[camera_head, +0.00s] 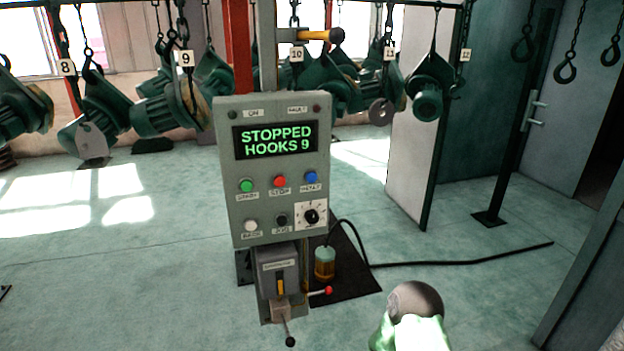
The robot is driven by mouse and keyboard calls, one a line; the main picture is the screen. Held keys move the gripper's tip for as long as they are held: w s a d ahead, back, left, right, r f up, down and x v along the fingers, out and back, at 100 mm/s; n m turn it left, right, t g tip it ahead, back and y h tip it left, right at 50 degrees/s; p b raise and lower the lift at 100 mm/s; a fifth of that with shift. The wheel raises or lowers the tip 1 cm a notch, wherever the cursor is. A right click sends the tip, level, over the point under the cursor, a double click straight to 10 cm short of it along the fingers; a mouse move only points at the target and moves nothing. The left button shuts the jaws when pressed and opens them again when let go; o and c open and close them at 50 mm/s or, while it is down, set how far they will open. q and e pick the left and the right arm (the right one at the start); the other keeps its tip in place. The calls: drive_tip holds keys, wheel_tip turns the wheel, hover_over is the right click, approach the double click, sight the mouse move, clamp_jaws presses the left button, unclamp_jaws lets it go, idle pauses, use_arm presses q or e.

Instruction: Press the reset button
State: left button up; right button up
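The grey control panel (273,170) stands upright in the middle, with a lit screen (276,140) reading "STOPPED HOOKS 9". Below the screen are a green button (246,186), a red button (279,182) and a blue button (311,177). The lower row has a white button (250,226), a black button (282,220) and a black dial (311,216). The small labels are blurred; I cannot tell surely which one reads reset. A pale rounded part at the lower right looks like my arm, clear of the panel.
Green hoists (165,110) hang from numbered hooks behind the panel. A lever box (279,275) and an amber jar (325,263) sit below the panel. A black cable (460,261) runs right across the floor. A yellow-handled bar (320,35) juts out above. The floor at left is open.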

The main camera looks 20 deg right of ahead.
clamp_jaws()
idle(1.1)
